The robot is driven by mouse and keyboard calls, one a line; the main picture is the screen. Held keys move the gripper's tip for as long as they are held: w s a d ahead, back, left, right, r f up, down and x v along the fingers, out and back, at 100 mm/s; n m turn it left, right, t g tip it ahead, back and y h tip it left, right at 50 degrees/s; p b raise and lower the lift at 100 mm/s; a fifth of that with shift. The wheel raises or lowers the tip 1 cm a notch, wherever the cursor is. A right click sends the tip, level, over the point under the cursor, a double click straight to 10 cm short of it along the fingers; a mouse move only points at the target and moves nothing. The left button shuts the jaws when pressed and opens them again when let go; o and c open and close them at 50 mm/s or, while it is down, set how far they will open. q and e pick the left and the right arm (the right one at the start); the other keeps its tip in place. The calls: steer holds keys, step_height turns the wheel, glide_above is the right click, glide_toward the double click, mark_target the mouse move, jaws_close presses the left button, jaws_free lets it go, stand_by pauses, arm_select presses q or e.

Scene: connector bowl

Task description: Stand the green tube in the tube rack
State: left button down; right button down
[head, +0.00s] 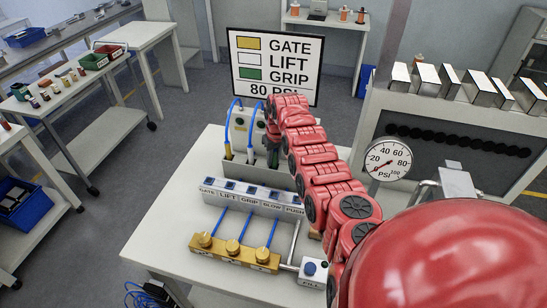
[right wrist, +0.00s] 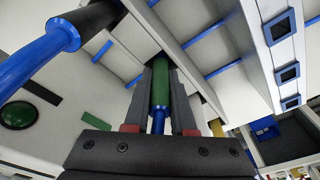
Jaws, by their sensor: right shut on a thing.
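My right gripper (right wrist: 160,100) is shut on the green tube, a blue tube with a green sleeve (right wrist: 160,88). In the right wrist view the sleeve lies between the two fingers. In the head view the gripper (head: 272,142) is small and partly hidden by my arm, at the right part of the grey tube rack (head: 237,172). A bit of green shows just below it. I cannot tell whether the tube's end is inside a compartment or above it. Blue tubes with yellow (head: 228,152) and white (head: 251,155) ends stand in the rack. My left gripper is not in view.
A white valve block (head: 245,200) labelled GATE, LIFT, GRIP, SLOW and PUSH stands in front of the rack. A brass manifold (head: 235,252) with blue tubes is nearer. A sign (head: 275,65) stands behind, and a pressure gauge (head: 388,160) stands to the right.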

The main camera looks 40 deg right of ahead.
steer(key=shift+f, duration=0.1)
steer(key=shift+f, duration=0.15)
steer(key=c, duration=0.8)
jaws_free()
steer(key=shift+o, duration=0.2)
